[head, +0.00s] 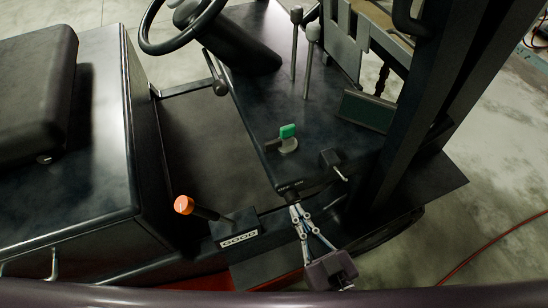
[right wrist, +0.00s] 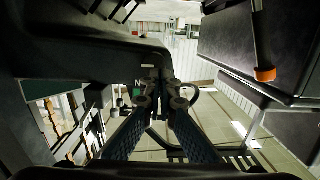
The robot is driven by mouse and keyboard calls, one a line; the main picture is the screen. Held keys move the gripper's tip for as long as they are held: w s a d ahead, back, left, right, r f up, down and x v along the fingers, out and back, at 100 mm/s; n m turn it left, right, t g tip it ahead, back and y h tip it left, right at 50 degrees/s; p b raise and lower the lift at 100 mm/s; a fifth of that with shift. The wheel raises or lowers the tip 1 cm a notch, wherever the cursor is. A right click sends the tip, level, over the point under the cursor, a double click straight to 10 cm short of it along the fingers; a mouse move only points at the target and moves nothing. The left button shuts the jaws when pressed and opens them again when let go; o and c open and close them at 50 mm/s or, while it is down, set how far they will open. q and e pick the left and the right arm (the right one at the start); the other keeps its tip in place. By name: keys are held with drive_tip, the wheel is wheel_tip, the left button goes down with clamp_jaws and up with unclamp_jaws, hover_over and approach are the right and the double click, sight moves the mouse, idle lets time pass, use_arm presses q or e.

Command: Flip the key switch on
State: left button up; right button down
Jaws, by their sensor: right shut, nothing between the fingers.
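A green-handled key (head: 288,131) stands on a round pale base on the dark vehicle panel in the head view. I take it to be the key switch. A black label plate (head: 290,187) with white lettering, which seems to read OFF and ON, is on the panel edge below it. My right gripper (head: 297,207) is shut and empty, its fingertips close to this plate and apart from the green handle. In the right wrist view the shut fingers (right wrist: 166,92) cover most of the plate; a letter N and a bit of green show beside them. My left gripper is not in view.
A black box with a small metal lever (head: 341,175) is right of the plate. An orange-knobbed lever (head: 184,205) stands left. The steering wheel (head: 183,25), tall levers (head: 312,34) and seat (head: 38,90) are farther off. A dark mast post (head: 405,120) rises at right.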

sight(270, 148)
drive_tip(key=shift+t, duration=0.6)
drive_tip(key=r, duration=0.5)
drive_tip(key=shift+s+a+r, duration=0.1)
drive_tip(key=shift+s+r, duration=0.1)
drive_tip(key=shift+w, duration=0.1)
drive_tip(key=p+x, duration=0.3)
drive_tip(key=x, duration=0.9)
drive_tip(key=shift+w+a+r+p, duration=0.15)
drive_tip(key=shift+w+a+p, duration=0.1)
drive_tip(key=shift+p, duration=0.1)
drive_tip(key=shift+w+a, duration=0.2)
drive_tip(key=shift+w, duration=0.4)
